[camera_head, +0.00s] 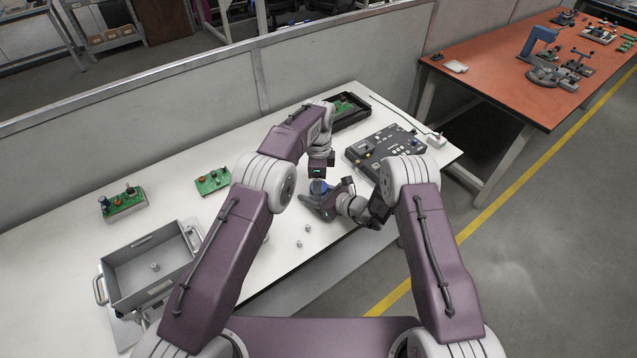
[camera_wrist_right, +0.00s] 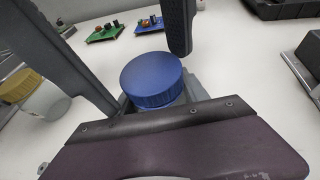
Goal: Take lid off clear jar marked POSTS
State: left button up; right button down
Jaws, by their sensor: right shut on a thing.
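A jar with a blue lid (camera_wrist_right: 152,80) stands between the fingers of my right gripper (camera_wrist_right: 135,55) in the right wrist view. Only a little of its body shows under the lid, and no label can be read. In the head view the blue lid (camera_head: 318,187) shows small between my grippers. My right gripper (camera_head: 322,204) is shut on this jar from the side. My left gripper (camera_head: 319,174) points down just above the lid; its fingertips are too small to judge. A second clear jar (camera_wrist_right: 45,101) with a yellow lid (camera_wrist_right: 22,86) stands at left in the wrist view.
Small metal posts (camera_head: 308,228) lie loose on the white table (camera_head: 60,240). A grey bin (camera_head: 150,262) holds another. Green circuit boards (camera_head: 213,181) lie at left. A dark control panel (camera_head: 380,150) and a black tray (camera_head: 350,112) stand behind the grippers.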

pick_arm(q)
notch_tip(320, 180, up, 4)
jog(key=shift+d+r, duration=0.1)
jog(key=shift+r+m, duration=0.35)
jog(key=shift+m, duration=0.25)
jog(key=shift+c, duration=0.4)
notch_tip(320, 180, up, 3)
jog(key=m, duration=0.4)
jog(key=shift+f+m, duration=0.2)
jog(key=shift+m, duration=0.1)
notch_tip(320, 180, down, 8)
jog(key=shift+c, duration=0.3)
grip_shut()
jog(key=n, duration=0.7)
